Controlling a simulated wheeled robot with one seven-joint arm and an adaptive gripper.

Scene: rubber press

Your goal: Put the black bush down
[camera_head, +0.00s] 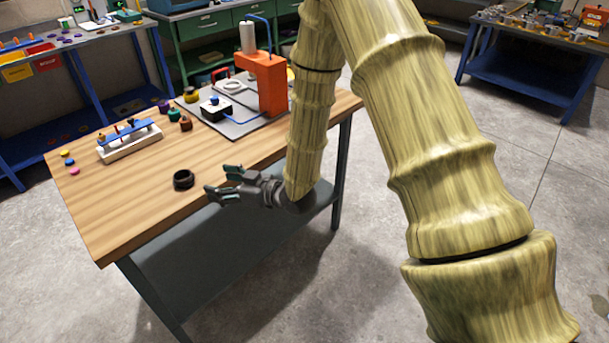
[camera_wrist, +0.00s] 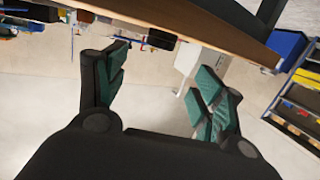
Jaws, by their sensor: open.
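The black bush (camera_head: 183,180) is a short dark ring. It stands on the wooden table (camera_head: 120,206), near the front edge, in the head view. My gripper (camera_head: 222,183) is open and empty just to the right of the bush, apart from it, by the table's front edge. In the wrist view my gripper (camera_wrist: 158,88) shows two spread fingers with green pads and nothing between them. A dark object near the table edge shows beyond the fingers in the wrist view; I cannot tell whether it is the bush.
An orange press (camera_head: 265,84) stands on a grey plate at the back right. Several small coloured bushes (camera_head: 186,123) stand beside the plate. A white rack with a blue bar (camera_head: 129,138) stands at the left. The front left of the table is clear.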

